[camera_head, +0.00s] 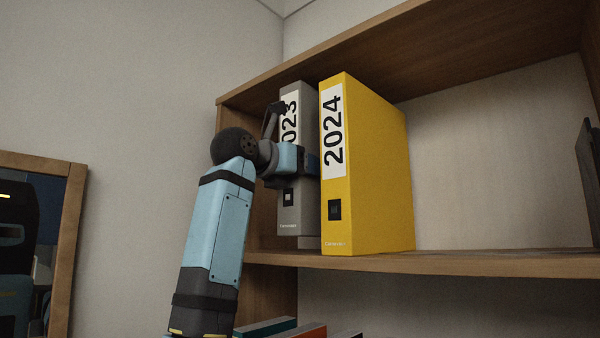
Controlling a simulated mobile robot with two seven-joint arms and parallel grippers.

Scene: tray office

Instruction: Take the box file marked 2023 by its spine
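The grey box file (296,212) stands upright on the shelf, close to the shelf's left side. Its white label shows "023", with the first digit covered by my arm, so it reads as the 2023 file. My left gripper (308,161) is at the middle of its spine, below the label, and hides part of it. The fingers are hardly visible, so I cannot tell whether they are open, shut or touching the file. My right gripper is not in view.
A yellow box file (375,170) marked 2024 stands close to the right of the grey one. The shelf board (480,262) is bare further right, up to a dark object (590,170). Coloured items (275,328) lie below. A wood-framed mirror (68,240) is at left.

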